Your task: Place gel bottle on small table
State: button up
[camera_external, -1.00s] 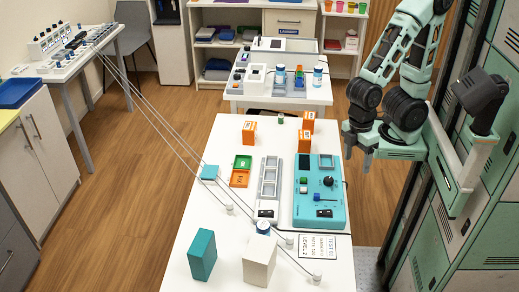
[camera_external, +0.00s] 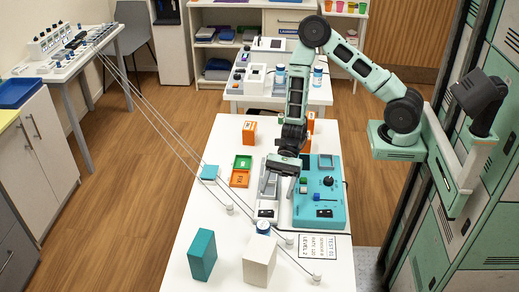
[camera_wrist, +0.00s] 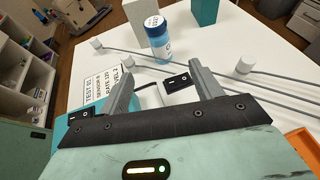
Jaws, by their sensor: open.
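My gripper (camera_external: 284,170) is over the middle of this table, above the grey and teal devices. In the wrist view my gripper (camera_wrist: 162,72) has its fingers apart with nothing held between them. A smaller white table (camera_external: 280,103) stands behind, with blue bottles (camera_external: 317,77) on it. I cannot tell which bottle is the gel bottle.
Grey cables (camera_wrist: 215,72) run low over the front table on white posts (camera_wrist: 244,63), close to the bottle. A white block (camera_external: 259,259) and a teal block (camera_external: 202,255) stand near it. The teal device (camera_external: 332,205) lies under my arm.

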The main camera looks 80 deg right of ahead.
aim_at(266, 223)
jog(key=p+x, duration=0.1)
jog(key=x, duration=1.1)
jog(key=shift+p, duration=0.4)
jog(key=shift+r+p+x, duration=0.2)
jog(key=shift+p+x, duration=0.25)
jog(key=shift+x, duration=0.85)
jog(key=shift+r+p+x, duration=0.15)
jog(key=shift+p+x, duration=0.25)
jog(key=shift+x, duration=0.95)
jog(key=shift+a, duration=0.1)
jog(key=c, duration=1.2)
jog(key=shift+r, duration=0.1)
notch_tip(266, 223, up, 18)
jog(key=b, duration=0.2)
jog(key=d+f+m+t+h, duration=0.2)
jog(key=d+m+t+h, duration=0.1)
jog(key=d, duration=0.8)
jog(key=w+d+f+m+t+h, duration=0.1)
jog(key=d+m, duration=0.4)
jog(key=d, duration=0.7)
jog(key=d+f+m+t+h, duration=0.4)
jog(key=d+t+h, duration=0.1)
jog(key=d, duration=0.7)
jog(key=shift+w+d+t, duration=0.1)
jog(key=shift+w+t, duration=0.15)
jog(key=shift+t, duration=0.25)
